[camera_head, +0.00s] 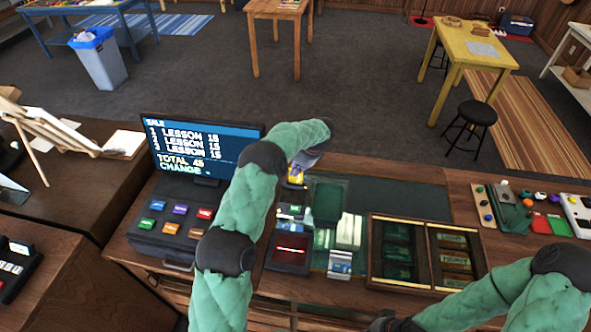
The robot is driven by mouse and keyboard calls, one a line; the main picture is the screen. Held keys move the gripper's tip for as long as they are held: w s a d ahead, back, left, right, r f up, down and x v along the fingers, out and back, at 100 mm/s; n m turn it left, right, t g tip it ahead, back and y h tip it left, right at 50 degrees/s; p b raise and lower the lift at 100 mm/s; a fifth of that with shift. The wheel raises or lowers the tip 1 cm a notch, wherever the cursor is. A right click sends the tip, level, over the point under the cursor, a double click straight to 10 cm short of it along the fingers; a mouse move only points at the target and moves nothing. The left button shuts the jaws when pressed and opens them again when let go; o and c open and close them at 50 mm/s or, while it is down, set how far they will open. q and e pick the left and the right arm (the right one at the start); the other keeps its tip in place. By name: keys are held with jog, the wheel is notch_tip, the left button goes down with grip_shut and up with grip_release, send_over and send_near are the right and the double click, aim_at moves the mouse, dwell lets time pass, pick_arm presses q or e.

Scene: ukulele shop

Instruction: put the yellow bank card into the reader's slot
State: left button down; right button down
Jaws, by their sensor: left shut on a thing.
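My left gripper (304,164) is over the far side of the counter, right of the register screen, shut on the yellow bank card (296,177). The card is small and partly hidden; its yellow face shows just below the fingers. Below it on the counter are small dark devices, including a dark box with a red-lit window (290,250). I cannot tell for certain which one is the reader, and no slot can be made out. The card appears apart from them. My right gripper (384,323) is barely in view at the bottom edge, and its fingers cannot be made out.
The register screen (205,148) and its keypad (172,222) stand left of my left arm. A dark green tray (328,201) and a small blue-white item (340,263) lie right of it. A wooden cash tray (424,254) holds banknotes. Small items sit at the right end.

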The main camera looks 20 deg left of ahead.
pick_arm(q)
jog(key=shift+f+b, duration=0.85)
jog(key=shift+f, duration=0.7)
jog(key=c, duration=1.3)
grip_release()
jog(key=v, duration=1.2)
jog(key=shift+s+f, duration=0.15)
